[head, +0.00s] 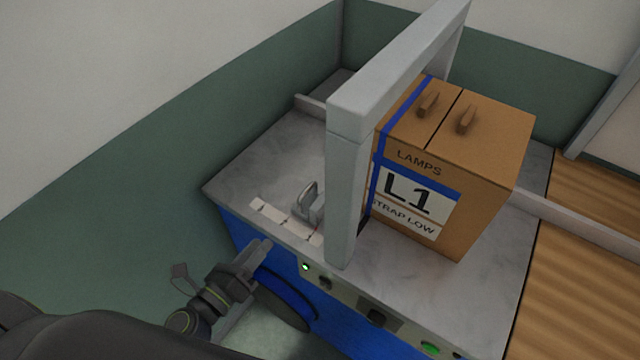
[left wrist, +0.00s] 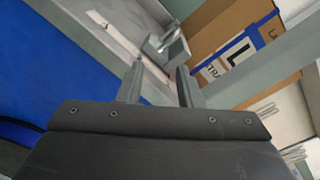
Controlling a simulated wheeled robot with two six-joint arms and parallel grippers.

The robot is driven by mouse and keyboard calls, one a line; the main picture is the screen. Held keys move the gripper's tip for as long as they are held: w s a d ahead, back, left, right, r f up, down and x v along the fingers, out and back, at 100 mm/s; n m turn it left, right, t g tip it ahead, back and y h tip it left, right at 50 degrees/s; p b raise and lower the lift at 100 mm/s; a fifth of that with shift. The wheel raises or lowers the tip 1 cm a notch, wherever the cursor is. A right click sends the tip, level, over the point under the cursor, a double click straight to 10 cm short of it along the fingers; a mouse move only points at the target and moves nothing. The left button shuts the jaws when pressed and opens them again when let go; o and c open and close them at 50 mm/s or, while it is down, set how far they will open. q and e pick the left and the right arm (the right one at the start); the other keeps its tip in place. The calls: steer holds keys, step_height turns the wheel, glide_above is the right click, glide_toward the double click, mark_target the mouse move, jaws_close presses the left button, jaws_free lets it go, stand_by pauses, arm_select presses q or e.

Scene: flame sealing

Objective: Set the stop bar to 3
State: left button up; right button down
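The stop bar appears to be the small grey metal block with an upright handle (head: 309,205), beside a white marked strip (head: 270,211) on the machine's steel top. I cannot read the strip's numbers. In the left wrist view the block (left wrist: 170,47) lies just beyond my fingertips, beside the pale strip (left wrist: 112,32). My left gripper (head: 262,246) is at the machine's front edge, below and left of the block in the head view. In the left wrist view its two fingers (left wrist: 159,72) are apart with nothing between them. My right gripper is not in view.
A grey arch (head: 345,190) stands over the top, right of the block. A brown carton marked L1 (head: 480,170) stands against it, with a blue strap (head: 376,180) around its left end. A front panel (head: 350,300) has knobs and a green button. The top's left part is mostly clear.

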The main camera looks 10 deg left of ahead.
arm_select(q)
step_height(320, 180, up, 3)
steer(key=d+m, duration=0.1)
steer(key=m, duration=0.1)
steer(key=p, duration=0.3)
glide_toward(300, 198)
steer(key=w, duration=0.2)
steer(key=shift+w+d+f+h, duration=0.2)
steer(key=shift+w+f+h, duration=0.1)
steer(key=shift+h, duration=0.1)
steer(key=p+x, duration=0.1)
steer(key=x, duration=1)
steer(key=shift+f, duration=0.15)
steer(key=shift+a, duration=0.15)
jaws_close()
